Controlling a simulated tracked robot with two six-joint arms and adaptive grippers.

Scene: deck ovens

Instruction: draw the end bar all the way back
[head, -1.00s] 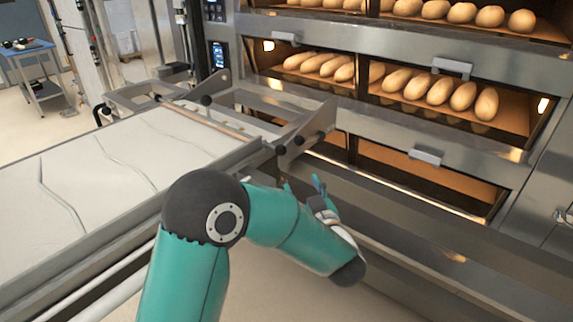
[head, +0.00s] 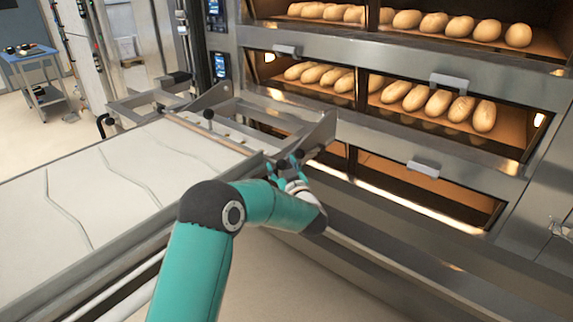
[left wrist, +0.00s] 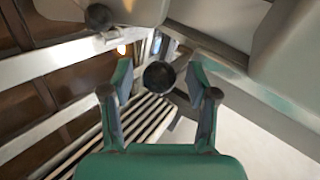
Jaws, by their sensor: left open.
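The end bar (head: 206,132) is a thin brownish bar across the oven-side end of the loader's pale cloth belt (head: 110,175). Grey end plates (head: 318,134) with black knobs stand near its two ends. My left gripper (head: 287,168) is at the near end plate, low beside it, and partly hidden by its own wrist in the head view. In the left wrist view, the open gripper (left wrist: 160,82) has a round black knob (left wrist: 159,75) between its fingers, with a gap visible on both sides. My right gripper is out of view.
The deck oven (head: 400,140) stands behind, with loaves on its upper decks and the lowest lit deck (head: 420,190) showing no loaves. A steel rail (head: 400,265) runs along its front. A blue cart (head: 38,85) stands far left. Floor is clear at the lower middle.

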